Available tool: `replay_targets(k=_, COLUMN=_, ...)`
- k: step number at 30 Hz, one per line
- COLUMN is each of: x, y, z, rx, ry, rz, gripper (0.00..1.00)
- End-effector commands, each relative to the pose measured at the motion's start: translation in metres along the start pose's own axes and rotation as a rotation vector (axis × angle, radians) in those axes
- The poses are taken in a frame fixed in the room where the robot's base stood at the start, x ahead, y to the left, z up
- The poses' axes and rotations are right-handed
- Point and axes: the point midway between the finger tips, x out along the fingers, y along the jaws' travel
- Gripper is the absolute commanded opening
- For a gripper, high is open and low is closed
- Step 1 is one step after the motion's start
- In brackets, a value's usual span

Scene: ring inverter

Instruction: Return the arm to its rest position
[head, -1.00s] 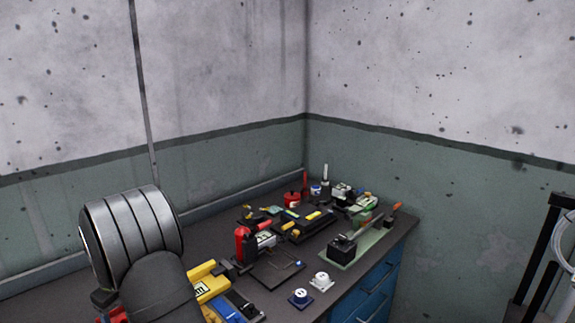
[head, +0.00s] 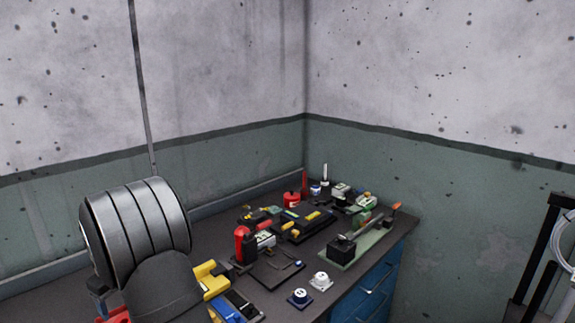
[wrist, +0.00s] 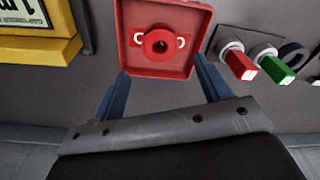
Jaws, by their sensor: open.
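My gripper (wrist: 162,88) shows in the wrist view with its two blue fingers apart and nothing held between them. A red square plate (wrist: 159,62) with a round hub and white ring marks lies beyond and between the fingertips. I cannot tell whether the fingers touch it. In the head view my grey arm link fills the lower left, and my gripper is not clearly visible there.
A dark workbench (head: 52,297) with blue drawers (head: 372,290) holds many tools and parts. In the wrist view a yellow case (wrist: 62,48) is at left, and red (wrist: 240,64) and green (wrist: 277,68) switches are at right. Walls stand behind the bench.

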Motion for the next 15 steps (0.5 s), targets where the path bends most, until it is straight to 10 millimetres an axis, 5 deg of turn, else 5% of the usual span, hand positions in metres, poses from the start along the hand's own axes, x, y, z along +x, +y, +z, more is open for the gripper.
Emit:
replay_targets(k=11, x=0.079, y=-0.001, z=0.001, rx=0.0, ry=-0.003, rz=-0.001, gripper=0.7)
replay_targets(k=15, x=0.041, y=0.0, z=-0.004, rx=-0.001, ry=0.005, rz=0.002, gripper=0.7)
